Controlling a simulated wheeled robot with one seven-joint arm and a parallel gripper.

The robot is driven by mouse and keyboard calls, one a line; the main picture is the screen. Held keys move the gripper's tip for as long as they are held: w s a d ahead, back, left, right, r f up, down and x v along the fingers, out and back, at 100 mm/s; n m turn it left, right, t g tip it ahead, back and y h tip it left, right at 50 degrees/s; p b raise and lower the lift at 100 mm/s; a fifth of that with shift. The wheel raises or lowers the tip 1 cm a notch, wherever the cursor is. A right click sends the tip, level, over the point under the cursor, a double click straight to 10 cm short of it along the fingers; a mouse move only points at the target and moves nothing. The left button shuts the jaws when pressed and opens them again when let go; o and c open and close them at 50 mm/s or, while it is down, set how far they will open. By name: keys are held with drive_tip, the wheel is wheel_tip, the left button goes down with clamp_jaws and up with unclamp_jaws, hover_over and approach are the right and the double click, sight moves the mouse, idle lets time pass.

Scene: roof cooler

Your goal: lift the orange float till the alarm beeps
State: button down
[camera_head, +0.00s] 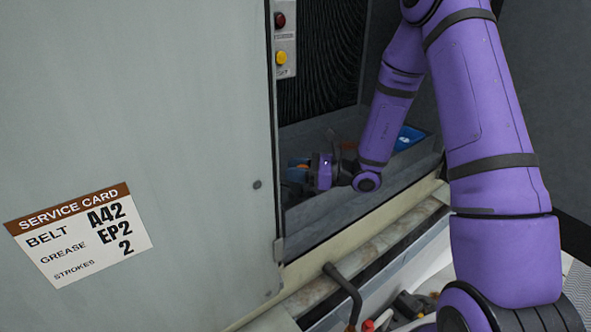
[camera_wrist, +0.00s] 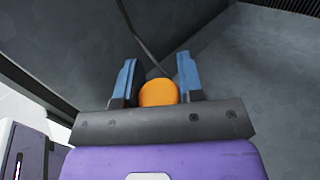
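The orange float (camera_wrist: 158,93) sits between the two blue fingers of my gripper (camera_wrist: 157,75), close to the palm, in the wrist view. A dark rod or arm runs up and away behind it. The float's sides come very close to both fingers; I cannot tell whether they press on it. In the head view my gripper (camera_head: 298,166) is low inside the grey basin, behind the panel edge. Only a small orange patch shows there between the fingers. No alarm can be made out for certain.
A large grey panel with a service card (camera_head: 83,235) fills the left. A strip with a red button (camera_head: 280,20) and a yellow button (camera_head: 281,57) stands by its edge. A blue object (camera_head: 408,137) lies in the basin. A pale sill (camera_head: 350,243) and tools are in front.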

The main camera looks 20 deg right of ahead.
wheel_tip(320, 180, up, 2)
drive_tip(key=shift+r, duration=0.2)
idle(0.3)
drive_tip(key=c, duration=0.8)
unclamp_jaws()
drive_tip(key=v, duration=1)
drive_tip(key=shift+s+d, duration=0.15)
drive_tip(key=shift+d, duration=0.2)
